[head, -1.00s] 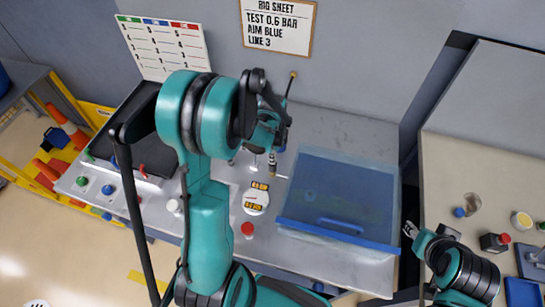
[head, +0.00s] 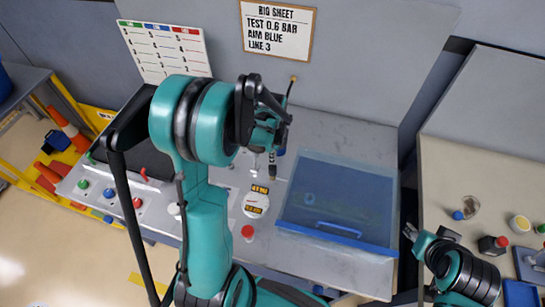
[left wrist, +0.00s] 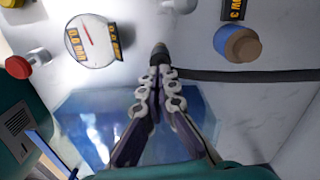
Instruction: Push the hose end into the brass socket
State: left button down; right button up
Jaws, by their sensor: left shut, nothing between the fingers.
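My left gripper (left wrist: 157,80) is shut, with its fingertips close together over the bench. A black hose (left wrist: 250,75) runs right from behind the fingers. A blue-collared, brass-coloured round piece (left wrist: 240,45), possibly the socket, stands apart, up and right of the fingertips. My right gripper (head: 409,231) is at the right, away from these.
A round gauge (head: 256,203) with yellow labels and a red knob (head: 248,232) stand in front. A translucent blue tray (head: 345,200) lies to the right. A black case (head: 130,135) and coloured buttons are at the left. A side table (head: 440,165) holds small items.

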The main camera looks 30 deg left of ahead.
aim_at(272, 167)
pick_arm(q)
notch_tip(272, 167, up, 12)
jog(key=shift+f, duration=0.15)
dwell(0.3)
